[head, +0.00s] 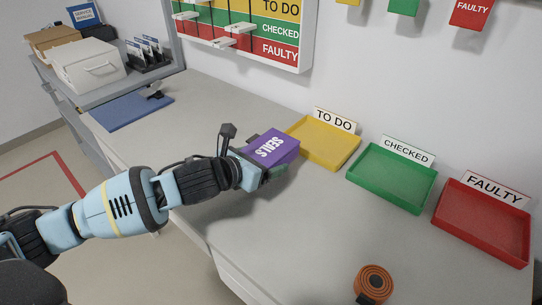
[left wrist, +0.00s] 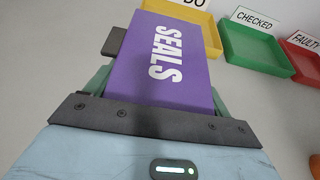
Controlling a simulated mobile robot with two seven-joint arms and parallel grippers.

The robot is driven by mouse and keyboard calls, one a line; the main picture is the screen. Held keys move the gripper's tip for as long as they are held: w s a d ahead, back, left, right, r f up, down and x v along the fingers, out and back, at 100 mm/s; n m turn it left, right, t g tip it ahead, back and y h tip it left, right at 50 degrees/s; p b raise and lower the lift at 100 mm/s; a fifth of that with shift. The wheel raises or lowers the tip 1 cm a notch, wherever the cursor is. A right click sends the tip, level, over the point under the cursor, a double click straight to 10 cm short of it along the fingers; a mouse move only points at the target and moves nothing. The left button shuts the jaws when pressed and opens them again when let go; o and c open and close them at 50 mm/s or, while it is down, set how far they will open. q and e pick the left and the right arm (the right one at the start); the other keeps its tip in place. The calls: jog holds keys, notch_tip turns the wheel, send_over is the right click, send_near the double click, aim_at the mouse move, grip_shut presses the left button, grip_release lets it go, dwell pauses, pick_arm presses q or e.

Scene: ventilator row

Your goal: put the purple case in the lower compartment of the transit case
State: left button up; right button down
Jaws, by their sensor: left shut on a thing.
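The purple case (head: 272,146), marked SEALS, is in my left gripper (head: 262,164), just left of the yellow tray. It also shows in the left wrist view (left wrist: 185,50), where it fills the space between the fingers (left wrist: 160,90). My left gripper is shut on it. I cannot tell whether the case touches the bench or is held above it. My right gripper is not in view. I cannot make out a transit case or its lower compartment in either view.
A yellow TO DO tray (head: 337,155), a green CHECKED tray (head: 374,178) and a red FAULTY tray (head: 482,231) stand along the wall. An orange roll (head: 374,281) is at the front. A blue mat (head: 122,112) lies at the left. The bench (head: 300,222) is clear between.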

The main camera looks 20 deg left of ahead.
pick_arm(q)
jog(key=s+a, duration=0.2)
jog(key=s, duration=0.1)
jog(key=s+a+r, duration=0.1)
jog(key=s+a, duration=0.1)
jog(key=s, duration=0.2)
jog(key=s+a, duration=0.2)
jog(key=s, duration=0.2)
jog(key=shift+s+r, duration=0.1)
jog(key=shift+r, duration=0.05)
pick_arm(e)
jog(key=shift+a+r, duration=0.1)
pick_arm(q)
jog(key=shift+r, duration=0.1)
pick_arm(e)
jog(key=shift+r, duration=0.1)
